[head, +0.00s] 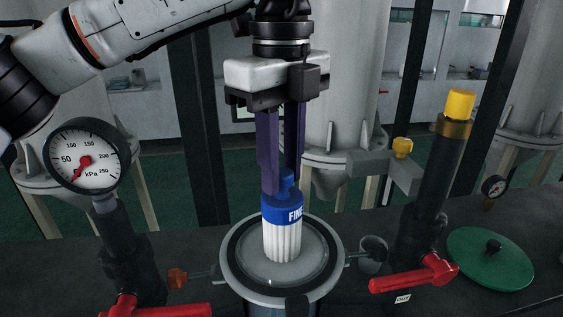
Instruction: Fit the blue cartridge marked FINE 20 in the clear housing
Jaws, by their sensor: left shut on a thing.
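The blue-capped cartridge (282,238) has a white pleated body, and "FINE" shows on its blue band; any number is out of sight. My left gripper (283,184) points down from above, its purple fingers shut on the knob at the cartridge's top. The cartridge hangs upright over the round open top of the housing (236,279), near its middle. I cannot tell whether its lower end touches anything inside. Most of the housing's wall is below the picture. My right gripper is not in view.
A pressure gauge (88,158) stands on a dark pipe at left. Red handles (160,311) flank the housing, another (412,276) at right. A yellow-capped pipe (460,104) rises at right. A green lid (490,262) lies on the dark bench. Large tanks stand behind.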

